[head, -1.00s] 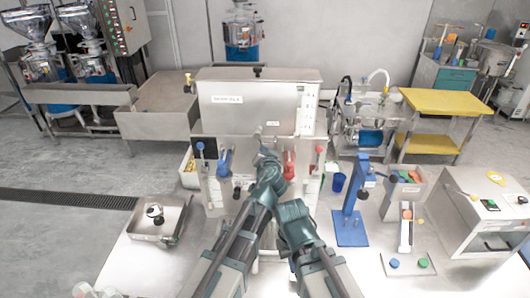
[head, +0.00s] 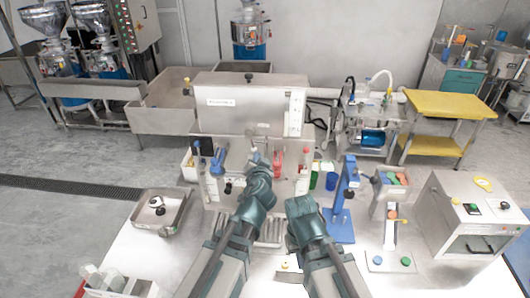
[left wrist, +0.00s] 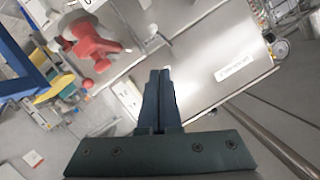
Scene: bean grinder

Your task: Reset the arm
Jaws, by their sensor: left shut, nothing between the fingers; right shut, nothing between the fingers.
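My left arm (head: 235,235) reaches up to the front of the steel machine (head: 245,105) in the head view. My left gripper (left wrist: 158,90) is shut and empty in the left wrist view, its two dark fingers together. In that view a red handle (left wrist: 95,42) is up and left of the fingertips, apart from them in the picture. The red handle also shows in the head view (head: 279,163), right of my left wrist. My right arm (head: 320,245) lies to the right of the left one. Its gripper fingers are hidden beyond its own wrist.
A blue handle (head: 218,162) is on the machine front. A blue press stand (head: 340,222), a button board (head: 390,261) and a steel box (head: 470,220) stand right. A steel tray (head: 160,210) sits left. White tabletop (head: 150,250) is bare between the tray and my left arm.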

